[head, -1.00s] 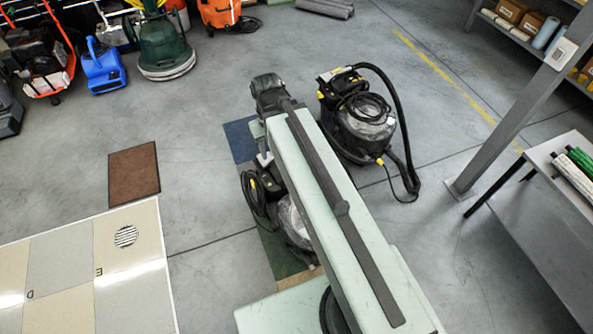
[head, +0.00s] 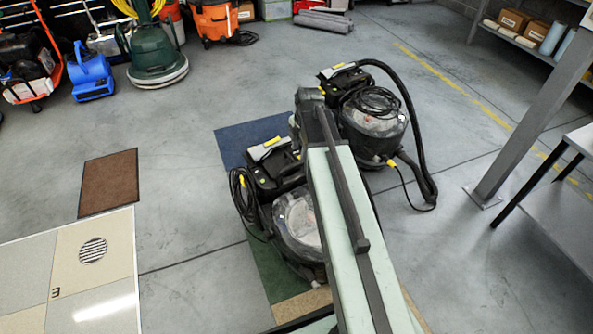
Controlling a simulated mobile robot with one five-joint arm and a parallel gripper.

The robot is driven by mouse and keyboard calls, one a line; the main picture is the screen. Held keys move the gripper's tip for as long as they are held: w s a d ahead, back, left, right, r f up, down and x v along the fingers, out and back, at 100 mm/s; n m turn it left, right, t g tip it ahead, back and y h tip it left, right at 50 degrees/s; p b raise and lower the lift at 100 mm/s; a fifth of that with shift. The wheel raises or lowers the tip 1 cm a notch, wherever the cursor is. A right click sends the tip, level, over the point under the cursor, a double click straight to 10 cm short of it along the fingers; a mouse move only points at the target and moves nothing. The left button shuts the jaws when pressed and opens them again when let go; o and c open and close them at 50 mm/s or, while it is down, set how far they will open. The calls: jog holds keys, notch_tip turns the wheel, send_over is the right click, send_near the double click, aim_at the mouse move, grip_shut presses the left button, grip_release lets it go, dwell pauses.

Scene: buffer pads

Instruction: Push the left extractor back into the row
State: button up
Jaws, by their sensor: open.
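The left extractor (head: 298,222) is a dark machine with a clear dome, yellow tabs and a black cord coiled on its left side. It stands upright on coloured floor mats, partly covered by my arm on its right. The right extractor (head: 372,127) has a black hose arching over its right side and stands farther back. My gripper (head: 306,108) is at the far end of my arm, between the two machines in the picture. Its fingers are mostly hidden, and I cannot tell whether it touches either extractor.
A blue mat (head: 235,148) and a green mat (head: 266,272) lie around the left extractor. A brown mat (head: 108,184) lies to the left. A grey post (head: 530,115) and a table (head: 555,210) stand at right. Floor between the brown and blue mats is clear.

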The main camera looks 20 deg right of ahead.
aim_at(297, 163)
jog(key=f+b, duration=0.2)
jog(key=w+f+b, duration=0.1)
jog(key=f+b, duration=0.4)
jog(key=shift+w+a+f+b, duration=0.1)
jog(key=shift+w+f+b, duration=0.15)
jog(key=shift+f+b, duration=0.15)
jog(key=shift+r, duration=0.1)
grip_shut()
jog(key=shift+a, duration=0.1)
dwell(0.9)
